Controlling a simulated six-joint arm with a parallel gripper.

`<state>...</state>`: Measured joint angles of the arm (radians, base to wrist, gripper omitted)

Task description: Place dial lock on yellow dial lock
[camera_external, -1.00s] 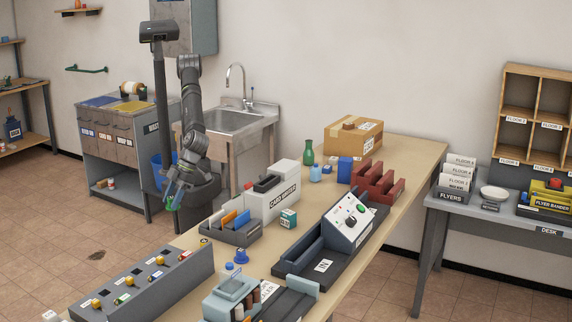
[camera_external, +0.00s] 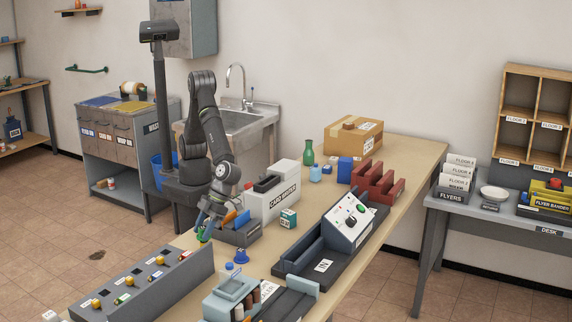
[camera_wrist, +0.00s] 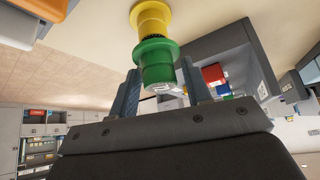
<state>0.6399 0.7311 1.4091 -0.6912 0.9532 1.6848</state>
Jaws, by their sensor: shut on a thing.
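A green dial lock (camera_wrist: 155,62) is between the two fingers of my gripper (camera_wrist: 161,80) in the wrist view; my gripper is shut on it. A yellow dial lock (camera_wrist: 151,18) stands on the tan table right beyond the green one, nearly in line with it. Their edges overlap in the picture, and I cannot tell if they touch. In the external view my gripper (camera_external: 207,215) is low over the table's left edge, with the green lock (camera_external: 202,235) at its tips. The yellow lock is hidden there.
A blue knob-like piece (camera_external: 239,256) stands to the right of my gripper. A grey card rack (camera_external: 240,235) is close behind it. A long grey panel (camera_external: 150,285) with coloured knobs is in front. The white card reader box (camera_external: 275,200) stands farther back.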

